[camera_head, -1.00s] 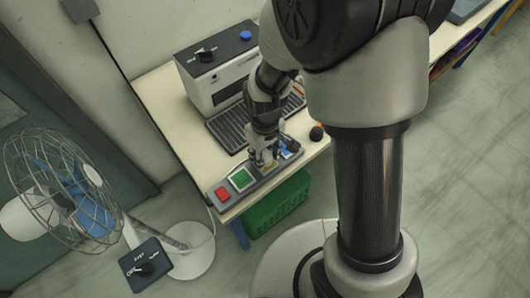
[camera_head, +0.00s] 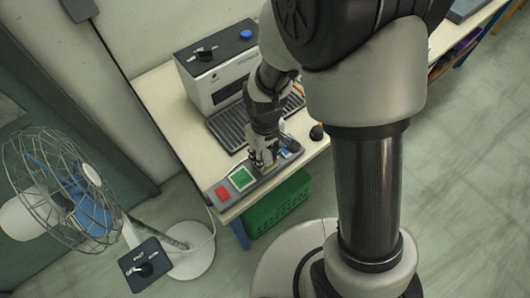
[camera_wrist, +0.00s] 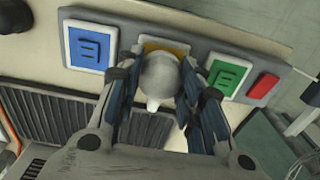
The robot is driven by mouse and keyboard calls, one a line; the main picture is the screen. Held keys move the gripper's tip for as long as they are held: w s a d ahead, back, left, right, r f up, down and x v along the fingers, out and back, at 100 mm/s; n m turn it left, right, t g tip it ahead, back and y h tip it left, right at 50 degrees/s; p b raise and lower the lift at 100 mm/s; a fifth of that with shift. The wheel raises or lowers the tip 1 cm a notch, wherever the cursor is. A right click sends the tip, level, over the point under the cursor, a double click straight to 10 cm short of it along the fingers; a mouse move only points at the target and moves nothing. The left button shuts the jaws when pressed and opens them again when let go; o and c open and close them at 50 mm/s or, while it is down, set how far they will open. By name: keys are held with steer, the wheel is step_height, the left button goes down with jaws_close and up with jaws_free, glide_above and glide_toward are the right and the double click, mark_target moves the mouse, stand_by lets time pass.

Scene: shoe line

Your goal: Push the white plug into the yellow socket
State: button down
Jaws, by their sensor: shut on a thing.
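In the wrist view, my gripper (camera_wrist: 157,100) is shut on the white plug (camera_wrist: 159,76), a rounded pale body between the two dark fingers. The plug is in front of the yellow socket (camera_wrist: 165,45), which shows only as a strip above it; the rest is hidden. I cannot tell whether the plug touches the socket or how deep it sits. In the head view, my gripper (camera_head: 264,160) is low over the grey socket strip (camera_head: 229,201), between its green and blue sockets, and hides the plug and the yellow socket.
The strip also bears a blue socket (camera_wrist: 89,48), a green socket (camera_wrist: 225,76) and a red square (camera_wrist: 263,86). A ribbed black tray (camera_wrist: 48,117) and a white machine (camera_head: 222,82) stand behind. A dark round knob (camera_head: 316,132) is near the table edge. A fan stands left.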

steer(key=shift+f+b, duration=0.35)
steer(key=shift+f, duration=0.1)
stand_by(0.3)
steer(key=c, duration=1)
jaws_free()
steer(key=shift+r, duration=0.1)
step_height(320, 180, up, 12)
steer(key=s+d+r+m+t, duration=0.4)
steer(key=s+d+r+m, duration=0.2)
steer(key=s+d+r, duration=0.5)
step_height(320, 180, up, 3)
steer(key=s, duration=0.2)
steer(key=shift+s+f+m+t, duration=0.2)
steer(key=shift+s+m+t, duration=0.1)
steer(key=shift+m, duration=0.1)
